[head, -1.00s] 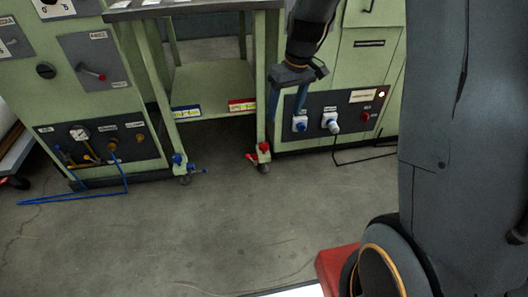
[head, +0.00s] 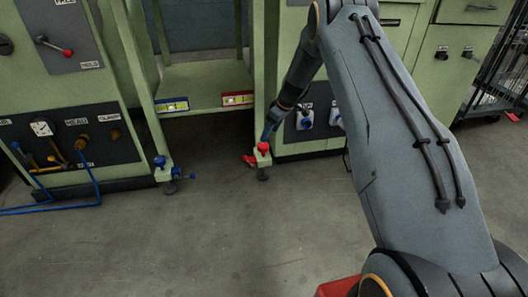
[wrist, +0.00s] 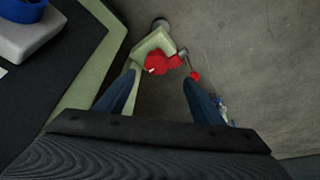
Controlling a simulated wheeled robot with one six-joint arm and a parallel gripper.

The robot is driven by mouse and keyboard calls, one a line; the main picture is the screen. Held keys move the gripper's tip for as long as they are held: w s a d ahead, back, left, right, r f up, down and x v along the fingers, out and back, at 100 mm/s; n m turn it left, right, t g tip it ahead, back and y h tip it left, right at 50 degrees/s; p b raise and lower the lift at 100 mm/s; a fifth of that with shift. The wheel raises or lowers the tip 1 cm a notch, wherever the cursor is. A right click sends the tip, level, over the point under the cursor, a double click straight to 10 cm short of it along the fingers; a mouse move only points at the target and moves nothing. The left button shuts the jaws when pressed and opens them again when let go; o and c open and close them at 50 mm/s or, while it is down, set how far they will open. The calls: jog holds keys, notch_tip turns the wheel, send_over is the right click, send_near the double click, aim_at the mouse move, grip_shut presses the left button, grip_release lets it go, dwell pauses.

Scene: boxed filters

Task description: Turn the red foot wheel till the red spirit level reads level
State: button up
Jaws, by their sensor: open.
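The red foot wheel (head: 263,148) sits on the foot of the green stand's right front leg, with a red piece sticking out to its left. In the wrist view the red wheel (wrist: 160,64) shows beyond and between my fingertips, with a small red knob on a short arm at its right. My gripper (head: 268,133) is just above and beside the wheel; its two blue fingers (wrist: 159,79) are apart and empty. I cannot tell whether a finger touches the wheel. The red spirit level (head: 237,99) is on the stand's lower shelf edge; its bubble is too small to read.
A blue spirit level (head: 172,105) and blue foot wheel (head: 160,162) are at the stand's left leg. A green cabinet with a blue socket (head: 304,121) stands close to the right of the wheel. Blue hoses (head: 60,208) lie at far left. The floor in front is clear.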

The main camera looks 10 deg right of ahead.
aim_at(264, 145)
jog(key=b+x, duration=0.1)
jog(key=x, duration=0.2)
jog(key=b+x, duration=0.1)
jog(key=x, duration=0.2)
jog(key=b+x, duration=0.2)
jog(key=x, duration=0.1)
jog(key=shift+w+d+f, duration=0.2)
jog(key=shift+w, duration=0.1)
jog(key=shift+r, duration=0.1)
jog(key=shift+c, duration=0.2)
jog(key=c, duration=1)
